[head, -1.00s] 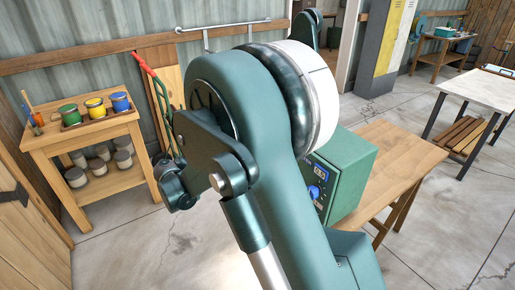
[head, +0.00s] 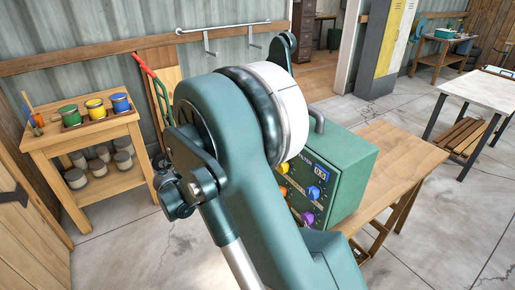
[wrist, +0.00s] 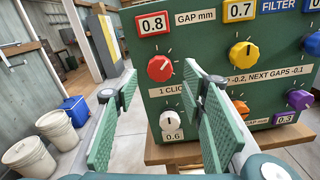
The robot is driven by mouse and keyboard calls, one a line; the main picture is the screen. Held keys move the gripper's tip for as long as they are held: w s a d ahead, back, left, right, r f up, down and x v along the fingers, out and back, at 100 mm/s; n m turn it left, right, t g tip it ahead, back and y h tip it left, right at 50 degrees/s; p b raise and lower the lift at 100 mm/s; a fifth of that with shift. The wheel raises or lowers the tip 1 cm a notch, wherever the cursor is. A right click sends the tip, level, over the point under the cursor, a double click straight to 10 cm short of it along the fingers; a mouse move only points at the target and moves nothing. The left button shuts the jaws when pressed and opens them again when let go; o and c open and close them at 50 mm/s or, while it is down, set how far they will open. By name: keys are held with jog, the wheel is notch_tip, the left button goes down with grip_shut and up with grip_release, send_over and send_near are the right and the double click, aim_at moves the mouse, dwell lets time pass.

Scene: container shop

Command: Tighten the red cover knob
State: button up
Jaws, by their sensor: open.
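The red cover knob (wrist: 160,68) is on the front of a green box (wrist: 205,20), at the panel's upper left in the wrist view. Its white pointer line is visible, and the label above it (wrist: 153,24) reads 0.8. My gripper (wrist: 160,78) is open, with its green pads spread to the left and right of the red knob in the picture. Nothing is between the pads, and I cannot tell how far they are from the panel. In the head view the green box (head: 345,165) stands on a wooden table, and my arm hides the red knob.
A white knob (wrist: 171,121) sits below the red one. Yellow (wrist: 243,52), orange (wrist: 242,108) and purple (wrist: 299,99) knobs are to the right. The box stands on a wooden table (head: 405,150). White buckets (wrist: 58,128) and a blue bin (wrist: 76,108) stand on the floor at left.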

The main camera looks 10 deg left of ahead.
jog(key=shift+b+x, duration=0.6)
jog(key=shift+x, duration=2.75)
jog(key=c, duration=0.9)
